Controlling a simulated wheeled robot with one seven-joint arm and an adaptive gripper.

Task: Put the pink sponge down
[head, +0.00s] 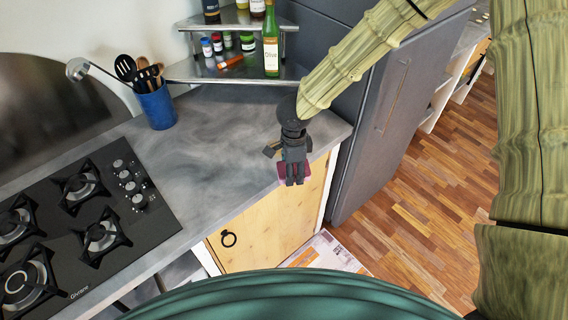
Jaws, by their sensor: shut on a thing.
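My gripper (293,180) is shut on the pink sponge (281,172) near the front right corner of the grey counter (215,150). The sponge is mostly hidden behind the dark fingers; only small pink edges show beside and below them. It appears over or just in front of the counter's front edge, above the wooden cabinet door in the picture. I cannot tell how high it is or whether it touches the counter.
A black gas hob (140,228) covers the counter's left. A blue utensil pot (157,108) stands behind it. A corner shelf (200,72) holds bottles, including a green one (271,52). The counter's middle is clear. A grey fridge (385,110) stands at right.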

